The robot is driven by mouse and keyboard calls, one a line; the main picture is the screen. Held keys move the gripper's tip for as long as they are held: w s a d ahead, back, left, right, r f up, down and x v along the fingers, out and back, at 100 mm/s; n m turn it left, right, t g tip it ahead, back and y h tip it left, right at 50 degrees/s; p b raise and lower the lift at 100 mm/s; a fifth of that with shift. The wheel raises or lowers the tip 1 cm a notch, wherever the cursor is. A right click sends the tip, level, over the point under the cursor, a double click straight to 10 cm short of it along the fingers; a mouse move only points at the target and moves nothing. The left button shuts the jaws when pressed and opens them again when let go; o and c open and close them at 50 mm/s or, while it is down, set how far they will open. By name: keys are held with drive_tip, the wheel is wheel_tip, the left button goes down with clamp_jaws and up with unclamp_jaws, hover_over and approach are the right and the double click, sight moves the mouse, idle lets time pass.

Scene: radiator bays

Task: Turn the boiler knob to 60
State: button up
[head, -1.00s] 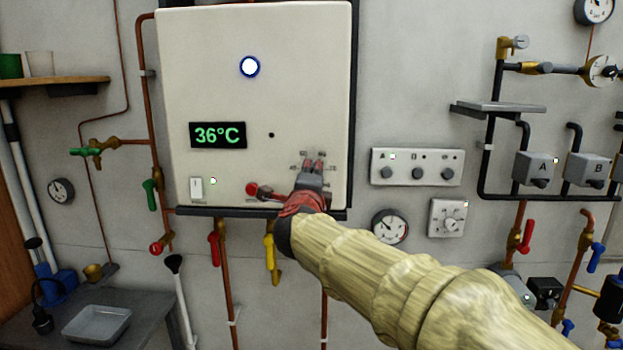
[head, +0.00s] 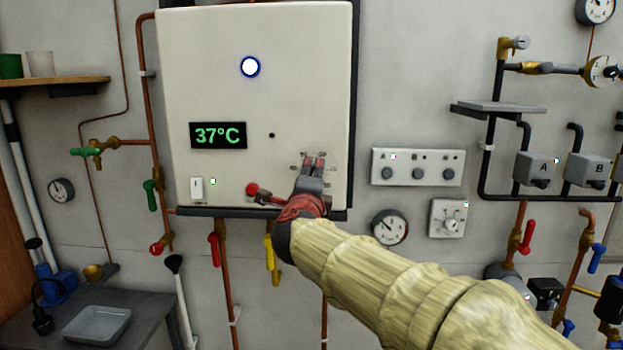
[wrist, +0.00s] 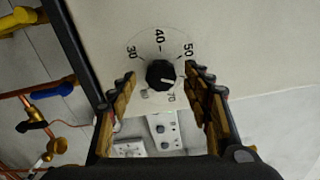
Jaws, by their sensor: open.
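The boiler (head: 300,60) is a cream box on the wall; its green display (head: 218,135) reads 37°C. In the wrist view its black round knob (wrist: 160,73) sits in a dial ring with 30, 40, 50 and 70 legible; the 60 is not visible, with a finger covering that side. A small pale mark shows on the knob's lower right, but I cannot tell its exact reading. My gripper (head: 314,162) is open, its fingers on either side of the knob with gaps visible. In the head view my gripper hides the knob.
A panel with several buttons (head: 417,167) and a small dial box (head: 447,218) are on the wall to the right. Valves and pipes hang below the boiler.

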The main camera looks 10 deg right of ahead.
drive_tip(key=v, duration=1)
drive_tip(key=shift+s+a, duration=0.15)
drive_tip(key=shift+s, duration=0.2)
